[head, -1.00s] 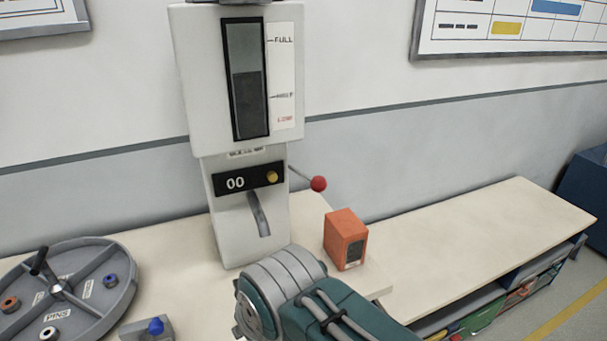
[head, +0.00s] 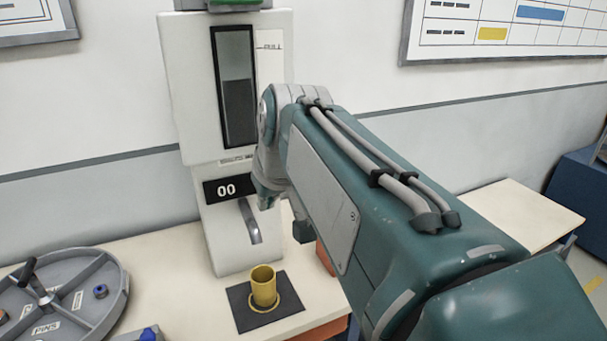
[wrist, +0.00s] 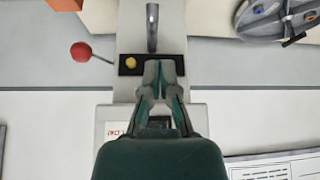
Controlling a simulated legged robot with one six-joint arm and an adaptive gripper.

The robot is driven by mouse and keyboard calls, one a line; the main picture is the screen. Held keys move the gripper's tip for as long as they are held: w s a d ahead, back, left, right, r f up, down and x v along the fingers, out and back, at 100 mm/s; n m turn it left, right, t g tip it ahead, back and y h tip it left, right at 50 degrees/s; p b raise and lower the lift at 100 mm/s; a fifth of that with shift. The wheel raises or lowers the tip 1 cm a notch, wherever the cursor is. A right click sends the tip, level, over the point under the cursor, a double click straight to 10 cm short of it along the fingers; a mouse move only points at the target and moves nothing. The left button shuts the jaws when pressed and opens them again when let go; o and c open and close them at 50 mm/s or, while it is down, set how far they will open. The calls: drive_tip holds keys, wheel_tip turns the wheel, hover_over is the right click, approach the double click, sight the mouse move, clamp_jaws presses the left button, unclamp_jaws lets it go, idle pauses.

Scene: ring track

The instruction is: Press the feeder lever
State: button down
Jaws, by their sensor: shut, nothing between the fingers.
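The white feeder (head: 228,241) stands against the wall with a dark level window, a display reading 00 and a curved metal spout. Its lever, a thin rod with a red ball (wrist: 81,52), sticks out to the left in the wrist view, where the picture is upside down. In the head view my arm hides the lever. My gripper (wrist: 165,66) is shut and empty in front of the feeder's black display panel (wrist: 130,64). The red ball is left of the fingertips and apart from them.
A yellow cup (head: 264,287) stands on a dark pad (head: 243,316) below the spout. A round grey divided tray (head: 92,268) is at the left. An orange box (head: 325,258) is mostly hidden behind my arm. A lower bench (head: 505,215) extends right.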

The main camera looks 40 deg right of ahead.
drive_tip(key=w+d+r, duration=0.1)
drive_tip(key=d+r, duration=0.3)
drive_tip(key=d, duration=0.3)
drive_tip(key=w+d+r+m+h, duration=0.1)
drive_tip(key=d+r, duration=0.3)
drive_tip(key=d, duration=0.2)
drive_tip(key=shift+w+d, duration=0.2)
drive_tip(key=shift+d, duration=0.15)
drive_tip(key=x, duration=1)
drive_tip(key=shift+w, duration=0.2)
drive_tip(key=f, duration=0.3)
drive_tip(key=shift+s, duration=0.4)
drive_tip(key=shift+a+f, duration=0.1)
drive_tip(key=shift+f, duration=0.2)
drive_tip(key=shift+s+f+t, duration=0.15)
drive_tip(key=shift+t, duration=0.15)
